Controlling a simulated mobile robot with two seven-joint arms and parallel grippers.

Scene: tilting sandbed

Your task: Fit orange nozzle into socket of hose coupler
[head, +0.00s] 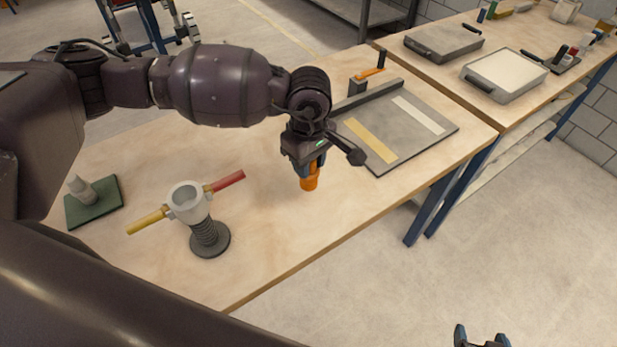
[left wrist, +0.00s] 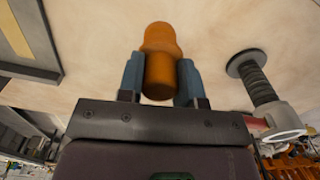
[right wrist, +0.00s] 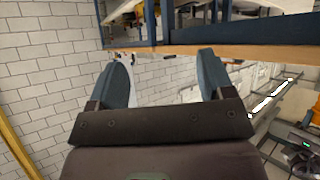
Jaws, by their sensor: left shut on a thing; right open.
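The orange nozzle (head: 309,184) is held upright by my left gripper (head: 314,165), above the wooden table. In the left wrist view the nozzle (left wrist: 160,62) sits between the two blue fingers (left wrist: 160,80). The hose coupler (head: 187,204) stands left of the gripper in the head view, with a white ring socket facing up on a dark ribbed hose and round base. It also shows in the left wrist view (left wrist: 285,120) at the right. The nozzle is apart from the coupler. My right gripper (head: 482,338) is open and empty beyond the table's front edge; its fingers (right wrist: 163,85) show in the right wrist view.
The coupler has a yellow handle (head: 147,221) and a red handle (head: 224,181). A grey board (head: 425,138) with strips lies right of the nozzle. The table between nozzle and coupler is clear.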

